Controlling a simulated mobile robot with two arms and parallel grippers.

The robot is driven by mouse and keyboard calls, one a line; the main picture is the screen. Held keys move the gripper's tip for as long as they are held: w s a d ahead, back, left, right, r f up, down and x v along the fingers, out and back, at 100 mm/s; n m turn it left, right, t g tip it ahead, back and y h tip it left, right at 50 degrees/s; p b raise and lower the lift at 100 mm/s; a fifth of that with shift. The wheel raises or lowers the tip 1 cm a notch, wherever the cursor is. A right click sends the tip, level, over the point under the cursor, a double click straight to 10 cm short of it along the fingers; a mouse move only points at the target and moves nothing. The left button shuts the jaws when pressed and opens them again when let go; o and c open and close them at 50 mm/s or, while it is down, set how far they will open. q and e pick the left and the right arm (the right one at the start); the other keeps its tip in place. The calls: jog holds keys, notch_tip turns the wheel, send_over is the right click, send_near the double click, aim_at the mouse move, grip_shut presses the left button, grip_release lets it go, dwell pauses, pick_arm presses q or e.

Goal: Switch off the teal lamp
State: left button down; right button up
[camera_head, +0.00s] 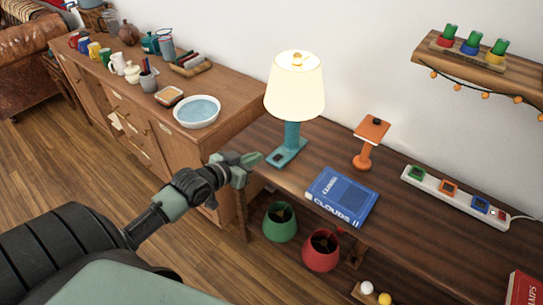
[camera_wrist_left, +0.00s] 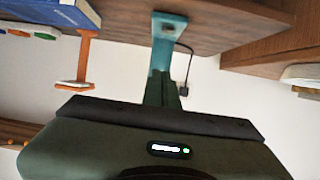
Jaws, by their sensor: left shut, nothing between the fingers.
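The teal lamp (camera_head: 292,138) stands upright on the dark wooden table, with a cream shade (camera_head: 296,88) that glows brightly. A small dark switch (camera_head: 281,154) sits on its flat teal base; this switch also shows in the left wrist view (camera_wrist_left: 170,28), where the scene appears upside down. My left gripper (camera_head: 250,159) is shut and empty, just left of the lamp base at the table's edge, its tips pointing toward the base. I cannot tell whether the tips touch it. In the wrist view the lamp's stem (camera_wrist_left: 160,58) is partly hidden behind my gripper. My right gripper is not visible.
A blue book (camera_head: 342,198) and an orange stand (camera_head: 366,148) are right of the lamp. A power strip (camera_head: 461,201) with coloured switches lies further right. A sideboard with a white bowl (camera_head: 197,111) is to the left. Green (camera_head: 280,224) and red (camera_head: 320,254) shades sit below.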

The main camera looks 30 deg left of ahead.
pick_arm(q)
send_over(279, 158)
jog(key=s, duration=0.3)
jog(key=f, duration=0.3)
jog(key=shift+a+f+p, duration=0.2)
jog(key=shift+f+p, duration=0.15)
jog(key=shift+f, duration=0.05)
notch_tip(279, 158, down, 3)
jog(key=shift+s+r, duration=0.15)
jog(key=shift+s+f, duration=0.15)
jog(key=shift+f, duration=0.55)
jog(key=shift+s+f+b, duration=0.2)
jog(key=shift+f+b, duration=0.2)
jog(key=shift+f, duration=0.2)
jog(key=shift+r, duration=0.15)
jog(key=shift+r+p, duration=0.1)
jog(key=shift+p, duration=0.25)
